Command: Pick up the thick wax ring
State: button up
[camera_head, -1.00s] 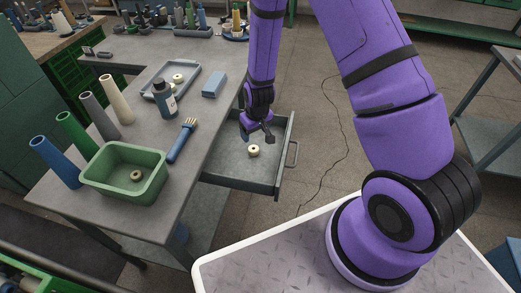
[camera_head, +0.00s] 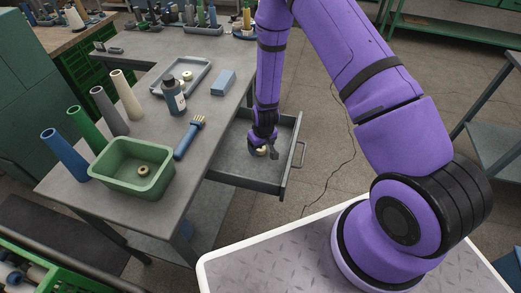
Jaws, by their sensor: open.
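A cream wax ring (camera_head: 261,153) lies on the floor of the open drawer (camera_head: 233,168), partly covered by my gripper. My gripper (camera_head: 263,150) is open, pointing down into the drawer, with its fingers at the ring. I cannot tell whether they touch it. Another cream ring (camera_head: 143,169) lies in the green bin (camera_head: 108,167) on the bench. More cream wax, one or two rings (camera_head: 187,75), sits in the grey tray (camera_head: 160,92). The views are too small to compare the rings' thickness surely; the drawer one looks fairly tall.
The floor right of the drawer is clear apart from a thin cable.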

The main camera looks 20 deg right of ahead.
jog(key=shift+f, duration=0.55)
jog(key=c, duration=1)
